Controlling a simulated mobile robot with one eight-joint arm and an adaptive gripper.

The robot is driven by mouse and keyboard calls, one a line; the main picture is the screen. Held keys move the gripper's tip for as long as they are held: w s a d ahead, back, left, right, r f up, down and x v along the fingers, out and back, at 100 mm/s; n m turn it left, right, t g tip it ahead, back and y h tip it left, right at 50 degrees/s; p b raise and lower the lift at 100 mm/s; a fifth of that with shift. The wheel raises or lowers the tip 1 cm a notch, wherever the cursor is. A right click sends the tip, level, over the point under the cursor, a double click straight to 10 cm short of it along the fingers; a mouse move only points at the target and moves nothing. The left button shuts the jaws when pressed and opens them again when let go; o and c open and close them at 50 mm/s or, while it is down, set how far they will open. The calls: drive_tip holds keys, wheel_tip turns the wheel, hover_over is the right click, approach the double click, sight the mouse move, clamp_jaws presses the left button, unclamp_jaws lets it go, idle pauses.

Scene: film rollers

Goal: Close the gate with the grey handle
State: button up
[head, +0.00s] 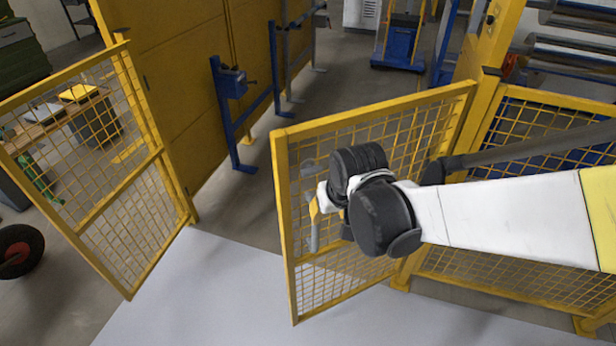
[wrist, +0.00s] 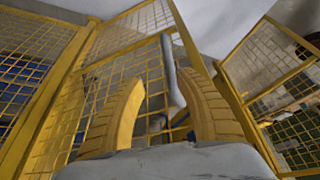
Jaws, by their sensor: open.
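A yellow mesh gate (head: 283,240) stands ajar right of centre in the head view, hinged on its right side to a yellow post. Its grey handle (head: 314,238) is a bar near the gate's free left edge, partly hidden behind my wrist. My gripper (head: 318,205) is at the handle, on the near side of the gate. In the wrist view, my gripper (wrist: 163,78) is open, and the grey handle (wrist: 172,70) shows between its two yellow ribbed fingers. I cannot tell whether a finger touches it.
A second yellow mesh gate (head: 160,150) stands swung open at the left, with a gap between the two gates. Yellow mesh fencing (head: 540,115) continues at the right. Blue stands (head: 232,85) are beyond the gap. The pale floor (head: 220,300) in front is clear.

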sight(315, 228)
drive_tip(key=b+x, duration=0.1)
drive_tip(key=x, duration=0.3)
drive_tip(key=a+b+x, duration=0.1)
drive_tip(key=x, duration=0.3)
drive_tip(key=a+b+x, duration=0.1)
drive_tip(key=x, duration=0.3)
drive_tip(key=shift+f+b, duration=0.15)
drive_tip(key=shift+b, duration=0.15)
clamp_jaws()
